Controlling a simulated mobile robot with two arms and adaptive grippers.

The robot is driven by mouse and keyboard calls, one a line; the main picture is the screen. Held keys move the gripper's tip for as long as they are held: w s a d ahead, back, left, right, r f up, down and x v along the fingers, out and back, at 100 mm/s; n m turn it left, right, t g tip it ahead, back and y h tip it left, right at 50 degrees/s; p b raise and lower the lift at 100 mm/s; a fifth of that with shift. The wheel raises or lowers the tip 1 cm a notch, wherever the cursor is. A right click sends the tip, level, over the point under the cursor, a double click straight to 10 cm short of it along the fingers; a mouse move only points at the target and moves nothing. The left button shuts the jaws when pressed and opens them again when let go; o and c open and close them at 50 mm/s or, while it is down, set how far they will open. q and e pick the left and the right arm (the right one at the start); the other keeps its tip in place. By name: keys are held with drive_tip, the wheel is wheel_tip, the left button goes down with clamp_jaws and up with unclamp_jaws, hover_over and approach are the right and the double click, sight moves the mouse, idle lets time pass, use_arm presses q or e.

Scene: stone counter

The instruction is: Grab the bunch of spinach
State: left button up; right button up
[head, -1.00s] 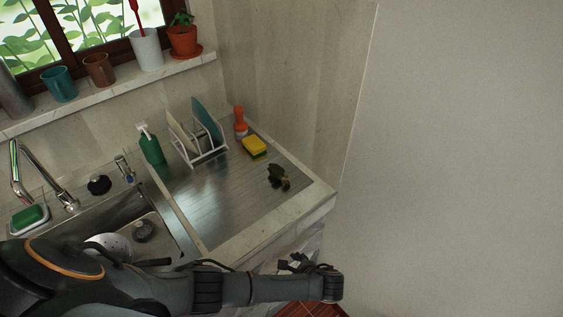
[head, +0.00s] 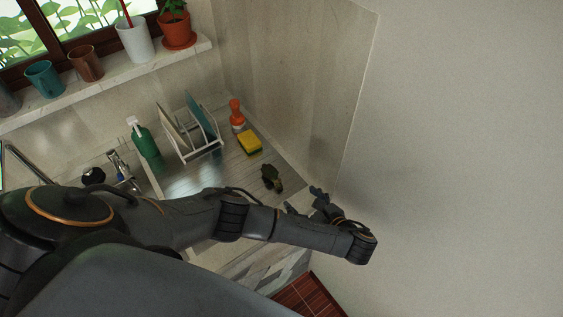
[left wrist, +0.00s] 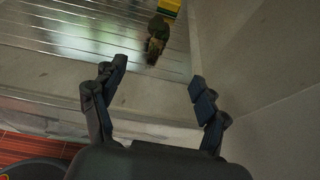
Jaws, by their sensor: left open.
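The bunch of spinach (head: 271,178) is a small dark green clump lying on the ribbed metal drainboard near its right end. In the left wrist view the spinach (left wrist: 157,38) lies beyond the fingertips, roughly between them and a little above centre. My left gripper (head: 322,203) is at the counter's right front corner, to the right of and nearer than the spinach. In the left wrist view my left gripper (left wrist: 156,80) has its two fingers wide apart with nothing between them. My right gripper is not in view.
A yellow sponge (head: 249,142) and an orange-handled brush (head: 236,113) are behind the spinach. A white dish rack (head: 203,146) and a green soap bottle (head: 143,138) stand to the left. The wall (head: 305,100) rises close at the right.

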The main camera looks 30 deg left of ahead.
sight(279, 182)
use_arm(q)
drive_tip(key=shift+w+a+f+b, duration=0.4)
drive_tip(key=shift+w+a+b, duration=0.2)
drive_tip(key=shift+w+b, duration=0.1)
drive_tip(key=b+x, duration=0.2)
drive_tip(key=s+b+x, duration=0.1)
drive_tip(key=b+x, duration=0.1)
drive_tip(key=shift+w+a+b, duration=0.15)
drive_tip(key=shift+a+b, duration=0.2)
drive_tip(key=shift+a, duration=0.05)
drive_tip(key=shift+b+x, duration=0.8)
drive_tip(key=shift+x, duration=0.1)
drive_tip(key=shift+w+a+b, duration=0.25)
drive_tip(key=shift+a+b, duration=0.05)
drive_tip(key=shift+b, duration=0.1)
drive_tip(key=b+x, duration=0.2)
drive_tip(key=x, duration=0.1)
drive_tip(key=b+x, duration=0.1)
drive_tip(key=b, duration=0.1)
drive_tip(key=shift+s+a, duration=0.15)
drive_tip(key=shift+a, duration=0.2)
drive_tip(key=shift+a+f, duration=0.1)
drive_tip(key=shift+a, duration=0.1)
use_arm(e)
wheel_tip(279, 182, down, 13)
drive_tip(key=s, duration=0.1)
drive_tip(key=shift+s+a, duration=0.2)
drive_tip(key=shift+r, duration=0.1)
